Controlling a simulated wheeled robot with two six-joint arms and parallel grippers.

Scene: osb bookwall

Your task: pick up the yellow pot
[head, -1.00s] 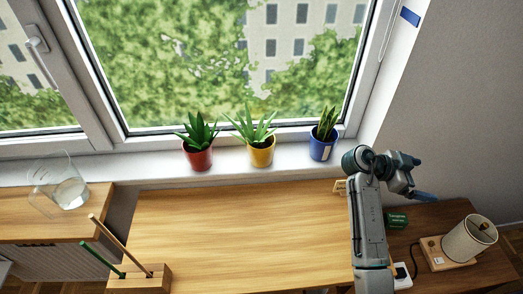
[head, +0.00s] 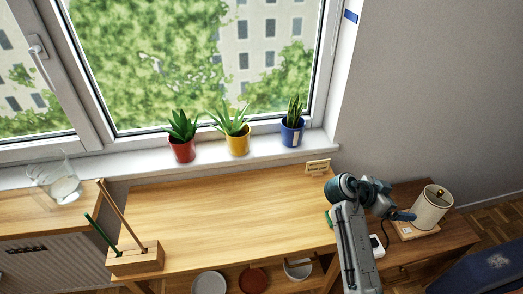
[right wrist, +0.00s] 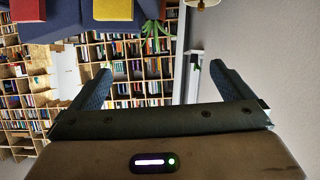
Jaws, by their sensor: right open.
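The yellow pot (head: 238,145) holds a green spiky plant and stands upright on the white windowsill. It is the middle one of three pots, between a red pot (head: 183,152) and a blue pot (head: 291,134). My right gripper (head: 407,215) is to the right of and nearer than the pots, beside the lamp and well apart from the yellow pot. In the right wrist view its two fingers (right wrist: 165,85) are spread with nothing between them. That view faces bookshelves, and the yellow pot is not in it. My left gripper is not in view.
A wooden table (head: 220,210) lies below the sill, mostly bare. A wooden block with two sticks (head: 135,259) stands at its left, a small sign (head: 318,167) at its back right. A glass jug (head: 60,185) is far left. A lamp (head: 432,208) is at right.

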